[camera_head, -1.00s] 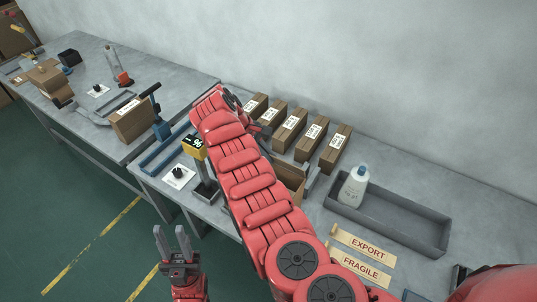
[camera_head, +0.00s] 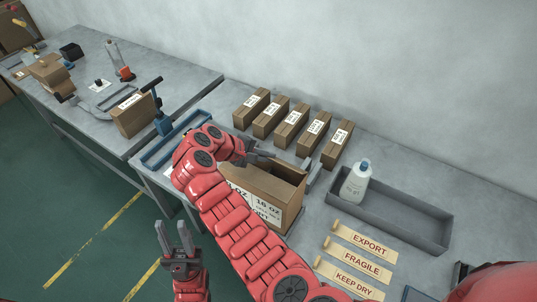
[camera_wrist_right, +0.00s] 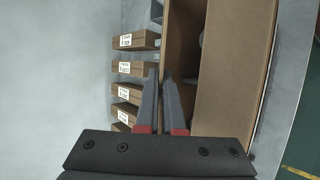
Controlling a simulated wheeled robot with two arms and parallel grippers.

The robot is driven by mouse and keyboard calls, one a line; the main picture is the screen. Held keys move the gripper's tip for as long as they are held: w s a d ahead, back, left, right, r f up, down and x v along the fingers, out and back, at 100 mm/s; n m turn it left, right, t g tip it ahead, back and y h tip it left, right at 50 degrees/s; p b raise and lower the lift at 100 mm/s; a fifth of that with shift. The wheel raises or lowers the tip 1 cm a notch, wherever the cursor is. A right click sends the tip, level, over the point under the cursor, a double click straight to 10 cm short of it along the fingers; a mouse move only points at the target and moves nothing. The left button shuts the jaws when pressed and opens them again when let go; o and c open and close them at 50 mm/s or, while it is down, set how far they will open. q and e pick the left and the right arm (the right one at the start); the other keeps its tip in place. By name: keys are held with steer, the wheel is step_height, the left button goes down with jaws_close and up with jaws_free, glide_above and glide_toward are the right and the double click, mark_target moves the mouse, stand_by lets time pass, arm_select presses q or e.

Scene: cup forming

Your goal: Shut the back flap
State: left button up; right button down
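An open cardboard box (camera_head: 268,190) with printed sides stands on the near bench. In the right wrist view its inside shows as a dark slot beside a broad brown panel (camera_wrist_right: 232,75). My right gripper (camera_head: 262,160) is at the box's top rim, on the far side. In the right wrist view its fingers (camera_wrist_right: 161,78) have a narrow gap between them, by the box's edge. I cannot tell whether cardboard lies between them. The back flap cannot be made out clearly. My left gripper (camera_head: 174,232) is open and empty, out over the floor, away from the box.
Several small labelled cartons (camera_head: 291,130) stand in a row behind the box. A grey tray (camera_head: 410,218) with a white bottle (camera_head: 355,184) is to the right. Label strips (camera_head: 360,262) lie in front of it. Another bench (camera_head: 85,75) with tools is at left.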

steer(key=shift+s+a+f+t+h+b, duration=0.2)
steer(key=shift+f+t+h+b, duration=0.2)
steer(key=shift+t+h+b, duration=0.3)
steer(key=c, duration=1)
jaws_free()
steer(key=shift+c, duration=0.2)
steer(key=shift+r, duration=0.15)
